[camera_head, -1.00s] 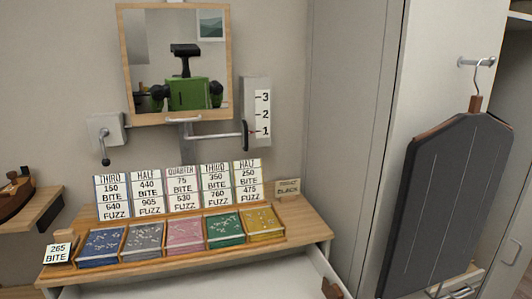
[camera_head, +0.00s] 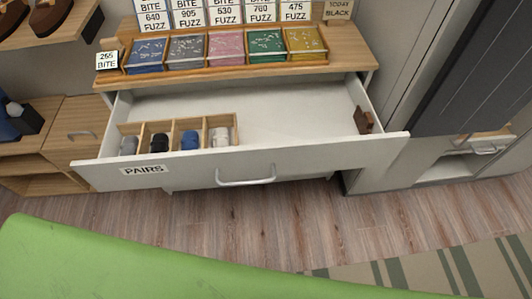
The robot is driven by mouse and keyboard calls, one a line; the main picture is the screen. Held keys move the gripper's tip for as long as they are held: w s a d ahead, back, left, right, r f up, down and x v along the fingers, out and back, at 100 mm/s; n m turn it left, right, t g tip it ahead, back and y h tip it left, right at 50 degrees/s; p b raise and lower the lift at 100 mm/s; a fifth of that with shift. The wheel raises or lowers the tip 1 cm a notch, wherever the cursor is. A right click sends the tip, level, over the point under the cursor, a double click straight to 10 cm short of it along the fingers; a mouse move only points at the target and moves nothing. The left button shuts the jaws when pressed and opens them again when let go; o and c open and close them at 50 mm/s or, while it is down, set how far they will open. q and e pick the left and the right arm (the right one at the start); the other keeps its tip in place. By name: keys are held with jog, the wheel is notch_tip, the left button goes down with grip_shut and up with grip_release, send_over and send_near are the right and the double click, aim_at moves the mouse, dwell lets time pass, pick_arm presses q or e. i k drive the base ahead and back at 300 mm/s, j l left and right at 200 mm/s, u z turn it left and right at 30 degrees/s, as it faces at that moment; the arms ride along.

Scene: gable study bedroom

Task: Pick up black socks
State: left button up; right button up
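The black socks (camera_head: 159,143) are a rolled dark bundle in one compartment of a wooden divider (camera_head: 178,123) at the left of an open white drawer (camera_head: 290,107). A grey bundle (camera_head: 129,145) sits to their left, and a blue bundle (camera_head: 190,139) and a white bundle (camera_head: 220,136) sit to their right. The drawer front carries a PAIRS label (camera_head: 143,169). Neither of my grippers shows in the head view.
The drawer front has a bar handle (camera_head: 246,181). A brown item (camera_head: 363,121) is at the drawer's right end. Card trays (camera_head: 226,47) stand on the top above. A green surface (camera_head: 100,260) fills the lower left. Bare floor (camera_head: 250,215) shows below the drawer.

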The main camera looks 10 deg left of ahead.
aim_at(160, 143)
jog(key=u, duration=1.15)
